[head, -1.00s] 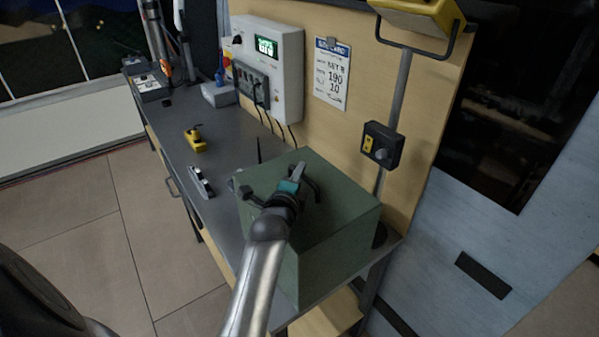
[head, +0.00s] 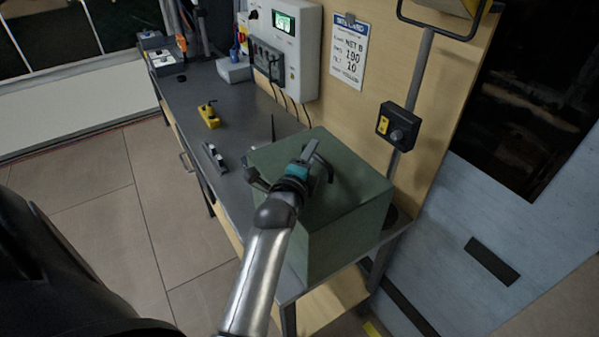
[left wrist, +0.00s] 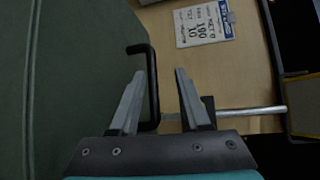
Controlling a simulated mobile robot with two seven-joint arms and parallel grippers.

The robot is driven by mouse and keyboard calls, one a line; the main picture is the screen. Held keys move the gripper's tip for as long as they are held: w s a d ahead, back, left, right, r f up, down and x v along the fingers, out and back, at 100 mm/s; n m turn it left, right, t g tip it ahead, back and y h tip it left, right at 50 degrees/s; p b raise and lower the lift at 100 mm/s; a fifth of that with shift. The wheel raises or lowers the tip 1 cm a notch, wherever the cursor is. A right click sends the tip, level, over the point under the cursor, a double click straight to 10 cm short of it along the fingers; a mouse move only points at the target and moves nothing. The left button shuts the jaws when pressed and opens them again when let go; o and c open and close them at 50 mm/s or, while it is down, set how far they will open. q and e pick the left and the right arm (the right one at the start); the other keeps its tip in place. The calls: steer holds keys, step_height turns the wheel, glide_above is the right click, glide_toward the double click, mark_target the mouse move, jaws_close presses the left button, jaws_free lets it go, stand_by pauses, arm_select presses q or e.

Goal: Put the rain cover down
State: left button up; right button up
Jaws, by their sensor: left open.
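The rain cover (head: 345,225) is a dull green box shape standing on the right end of the grey workbench in the head view. Its green side fills the left of the left wrist view (left wrist: 60,80). A black bar handle (head: 326,166) is on its top. My left gripper (head: 312,160) is over the top of the cover, with its fingers apart. In the left wrist view the handle (left wrist: 152,85) shows between the two open fingers; contact cannot be told. What is beneath the cover is hidden. My right gripper is not in view.
The workbench (head: 240,135) carries a yellow device (head: 209,116) and a small grey-black item (head: 214,158) left of the cover. A white control box (head: 285,50) and a black switch box (head: 397,126) on a pole stand behind. Open floor lies to the left.

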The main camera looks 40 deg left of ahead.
arm_select(q)
steer(key=v, duration=0.8)
steer(key=shift+s+d, duration=0.15)
steer(key=shift+s, duration=0.15)
